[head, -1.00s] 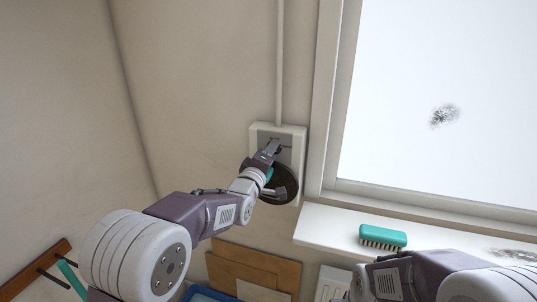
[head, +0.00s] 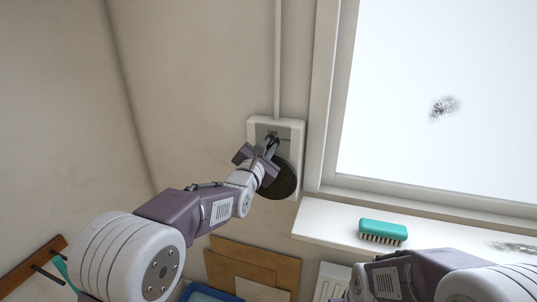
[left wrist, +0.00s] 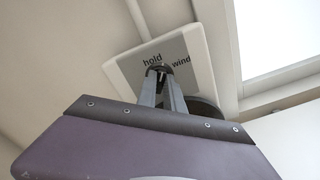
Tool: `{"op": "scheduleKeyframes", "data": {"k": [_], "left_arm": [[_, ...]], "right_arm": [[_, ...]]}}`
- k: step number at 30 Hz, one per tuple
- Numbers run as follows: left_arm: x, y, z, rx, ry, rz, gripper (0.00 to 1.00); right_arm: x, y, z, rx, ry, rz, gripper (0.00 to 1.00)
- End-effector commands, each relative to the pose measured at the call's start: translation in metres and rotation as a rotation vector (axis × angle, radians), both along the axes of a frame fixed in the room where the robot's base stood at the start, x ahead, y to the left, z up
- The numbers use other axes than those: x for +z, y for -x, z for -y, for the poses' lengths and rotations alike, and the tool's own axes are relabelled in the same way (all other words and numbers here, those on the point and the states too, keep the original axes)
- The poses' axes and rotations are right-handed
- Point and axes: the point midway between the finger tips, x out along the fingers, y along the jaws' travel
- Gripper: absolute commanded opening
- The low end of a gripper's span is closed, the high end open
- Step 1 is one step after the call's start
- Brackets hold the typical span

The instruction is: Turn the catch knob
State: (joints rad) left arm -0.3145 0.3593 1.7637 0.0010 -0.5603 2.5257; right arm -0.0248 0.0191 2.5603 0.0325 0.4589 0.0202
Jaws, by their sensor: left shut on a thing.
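A white wall box (head: 294,128) with a grey face plate is mounted beside the window frame. In the left wrist view, the plate (left wrist: 190,71) carries the words "hold" and "wind". My left gripper (head: 271,141) reaches up to the plate. In the left wrist view, its two fingers (left wrist: 160,72) are shut on the small dark catch knob (left wrist: 158,66), just below the words. The fingers hide most of the knob, and which word it points to cannot be told. A dark round disc (head: 286,182) sits on the lower part of the box, partly behind my gripper.
A white window sill (head: 335,223) juts out at the right, with a teal brush (head: 383,231) on it. A pipe (head: 278,60) runs up from the box. Brown boards (head: 225,262) and a peg rail (head: 30,270) are lower left. My right arm crosses the bottom right.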

Motion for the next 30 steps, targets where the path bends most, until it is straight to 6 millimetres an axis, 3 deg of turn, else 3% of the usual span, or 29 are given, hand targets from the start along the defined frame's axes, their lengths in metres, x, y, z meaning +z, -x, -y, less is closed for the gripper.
{"op": "scheduleKeyframes", "data": {"k": [5, 12, 19, 20, 22, 30], "left_arm": [[-0.006, 0.0, -0.001, 0.002, 0.013, -0.02, 0.0], [-0.008, 0.0, -0.001, 0.001, 0.343, -0.129, 0.0], [-0.008, 0.0, 0.0, 0.002, 0.37, -0.142, 0.0], [-0.008, 0.0, 0.0, 0.002, 0.37, -0.142, 0.17], [-0.007, 0.0, 0.0, 0.001, 0.369, -0.141, 0.35], [-0.004, 0.0, 0.0, -0.001, 0.37, -0.133, 0.35]], "right_arm": [[-0.001, 0.0, 0.0, 0.0, 0.0, 0.001, 0.36], [-0.017, 0.0, 0.0, 0.0, 0.0, 0.001, 0.36], [-0.016, 0.0, 0.0, 0.0, 0.0, 0.001, 0.36], [-0.016, 0.0, 0.0, 0.0, 0.0, 0.001, 0.36], [-0.016, 0.0, 0.0, 0.0, 0.0, 0.001, 0.36], [-0.015, 0.0, 0.0, 0.0, 0.0, 0.001, 0.36]]}}
